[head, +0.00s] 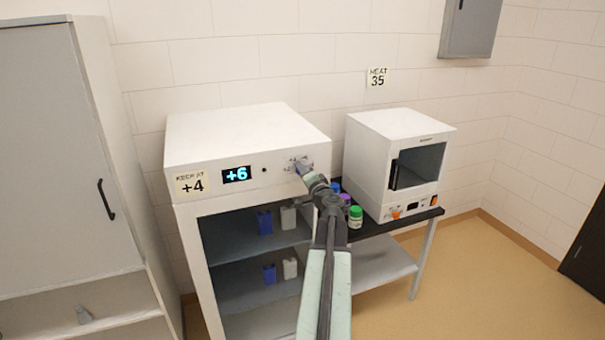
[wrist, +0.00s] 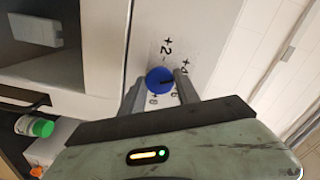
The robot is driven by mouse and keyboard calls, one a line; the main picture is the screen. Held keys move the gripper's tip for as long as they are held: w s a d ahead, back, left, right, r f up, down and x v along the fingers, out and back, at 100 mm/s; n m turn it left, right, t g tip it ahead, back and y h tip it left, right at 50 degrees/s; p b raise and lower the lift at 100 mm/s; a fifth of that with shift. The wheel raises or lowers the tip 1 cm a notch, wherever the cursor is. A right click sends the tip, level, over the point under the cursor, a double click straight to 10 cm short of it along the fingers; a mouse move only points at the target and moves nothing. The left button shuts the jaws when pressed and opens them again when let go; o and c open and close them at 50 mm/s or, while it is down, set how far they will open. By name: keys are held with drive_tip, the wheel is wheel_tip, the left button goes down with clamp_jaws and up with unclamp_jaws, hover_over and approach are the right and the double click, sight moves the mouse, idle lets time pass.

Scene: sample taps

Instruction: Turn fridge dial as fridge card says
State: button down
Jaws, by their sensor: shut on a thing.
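The fridge (head: 245,140) is a white cabinet with an open front and shelves. Its card (head: 192,184) reads "KEEP AT +4", and its lit display (head: 236,174) reads "+6". The fridge dial is a round blue knob (wrist: 159,80) with a dark pointer line, seen in the wrist view. Marks +2, +4 and others partly hidden surround it. My gripper (wrist: 159,88) has its fingers on both sides of the dial and is shut on it. In the head view my gripper (head: 303,168) covers the dial at the right of the fridge panel.
A white heating box (head: 400,125) stands on a black-topped table at right, under a "HEAT 35" card (head: 377,78). A green-capped bottle (head: 356,217) and other small bottles stand close to my arm. A grey cabinet (head: 45,150) is at left.

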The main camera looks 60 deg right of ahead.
drive_tip(key=shift+n, duration=0.4)
drive_tip(key=c, duration=0.9)
unclamp_jaws()
drive_tip(key=shift+w, duration=0.1)
drive_tip(key=v, duration=0.8)
